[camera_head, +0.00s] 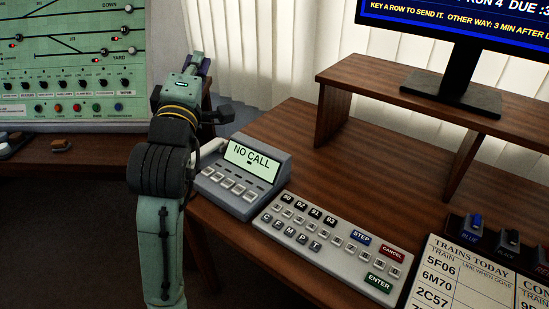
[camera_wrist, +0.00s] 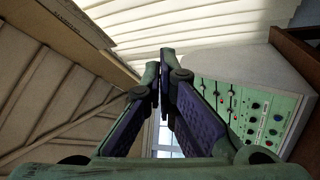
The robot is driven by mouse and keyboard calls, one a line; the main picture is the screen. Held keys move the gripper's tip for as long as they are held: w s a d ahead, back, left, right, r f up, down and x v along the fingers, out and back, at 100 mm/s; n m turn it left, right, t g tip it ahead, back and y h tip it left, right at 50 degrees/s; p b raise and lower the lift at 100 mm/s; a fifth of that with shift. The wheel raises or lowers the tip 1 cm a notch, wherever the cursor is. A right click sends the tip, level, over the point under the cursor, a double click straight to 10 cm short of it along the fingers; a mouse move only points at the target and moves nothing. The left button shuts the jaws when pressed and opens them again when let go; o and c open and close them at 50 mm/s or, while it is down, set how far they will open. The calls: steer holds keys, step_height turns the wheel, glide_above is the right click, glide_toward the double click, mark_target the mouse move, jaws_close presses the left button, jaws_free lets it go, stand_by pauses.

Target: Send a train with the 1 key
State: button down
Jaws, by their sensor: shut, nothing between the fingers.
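A pale grey keyboard (camera_head: 325,243) lies on the wooden desk, with dark keys marked 90, 92, 91, 93, a row of letter keys, small pale keys, a blue STEP, a red CANCEL and a green ENTER key (camera_head: 379,283). The small pale keys are too small to read, so I cannot tell which is 1. My gripper (camera_head: 206,66) is raised beyond the desk phone, up and left of the keyboard, well apart from it. In the wrist view my gripper (camera_wrist: 165,58) has its fingertips together and empty. The keyboard is not in the wrist view.
A desk phone (camera_head: 242,175) reading NO CALL stands left of the keyboard, close to my arm. A raised shelf (camera_head: 365,78) carries a monitor (camera_head: 470,30). A TRAINS TODAY card (camera_head: 450,285) and coloured levers (camera_head: 507,240) are at right. A green panel (camera_head: 70,60) stands at left.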

steer(key=w+d+f+n+g+h, duration=0.25)
steer(key=w+d+f+g, duration=0.2)
steer(key=d+f, duration=0.4)
steer(key=n+g+h+p, duration=0.2)
steer(key=n+g, duration=0.1)
steer(key=g, duration=0.6)
glide_above(279, 208)
step_height(279, 208, down, 17)
steer(key=shift+f, duration=0.2)
steer(key=shift+t, duration=0.25)
steer(key=shift+f, duration=0.1)
step_height(279, 208, down, 7)
steer(key=b, duration=0.6)
steer(key=shift+f+b, duration=0.45)
steer(key=shift+f, duration=0.3)
steer(key=shift+f, duration=0.15)
steer(key=shift+f, duration=0.25)
